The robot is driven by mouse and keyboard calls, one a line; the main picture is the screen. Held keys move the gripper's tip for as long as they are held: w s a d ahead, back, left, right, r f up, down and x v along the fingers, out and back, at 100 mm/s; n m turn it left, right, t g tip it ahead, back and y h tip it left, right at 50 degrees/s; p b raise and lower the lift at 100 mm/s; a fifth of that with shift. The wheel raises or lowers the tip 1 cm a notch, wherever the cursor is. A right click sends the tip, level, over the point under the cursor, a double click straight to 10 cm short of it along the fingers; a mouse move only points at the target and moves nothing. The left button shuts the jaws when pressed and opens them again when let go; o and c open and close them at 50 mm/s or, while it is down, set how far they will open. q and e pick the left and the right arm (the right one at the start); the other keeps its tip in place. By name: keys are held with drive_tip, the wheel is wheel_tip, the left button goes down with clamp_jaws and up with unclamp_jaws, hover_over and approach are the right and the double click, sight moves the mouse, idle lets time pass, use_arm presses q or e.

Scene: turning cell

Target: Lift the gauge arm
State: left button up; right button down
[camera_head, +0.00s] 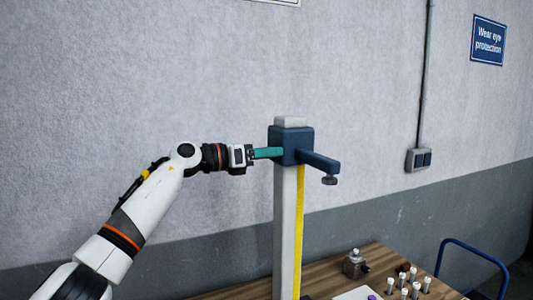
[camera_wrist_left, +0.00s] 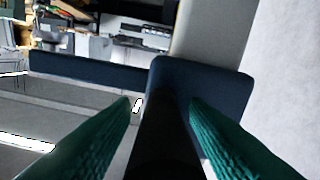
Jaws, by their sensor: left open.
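The gauge arm (camera_head: 318,161) is a dark blue bar that juts right from a blue carriage block (camera_head: 293,140), with a dark knob (camera_head: 329,180) under its end. The block sits near the top of a light grey upright column (camera_head: 284,230). My left gripper (camera_head: 274,153) is at the block's left side, its teal fingers pointing at it. In the left wrist view, the open fingers (camera_wrist_left: 160,104) stand either side of a dark bar (camera_wrist_left: 162,140) that runs to the block (camera_wrist_left: 222,82). I cannot tell whether they touch it. My right gripper is not in view.
A yellow strip (camera_head: 299,230) runs down the column. The wooden table (camera_head: 376,258) below holds a small metal block (camera_head: 354,264) and several pale cylindrical parts (camera_head: 404,284) at the right. A blue tubular rail (camera_head: 475,249) stands beyond. A grey wall is behind.

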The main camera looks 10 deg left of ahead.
use_arm(q)
drive_tip(key=shift+f, duration=0.1)
drive_tip(key=shift+s+a+f+b, duration=0.1)
drive_tip(key=shift+s+a+b, duration=0.05)
drive_tip(key=shift+a+b, duration=0.15)
drive_tip(key=b+v, duration=0.6)
drive_tip(key=v, duration=0.5)
drive_tip(key=shift+s+r, duration=0.2)
drive_tip(key=shift+a, duration=0.1)
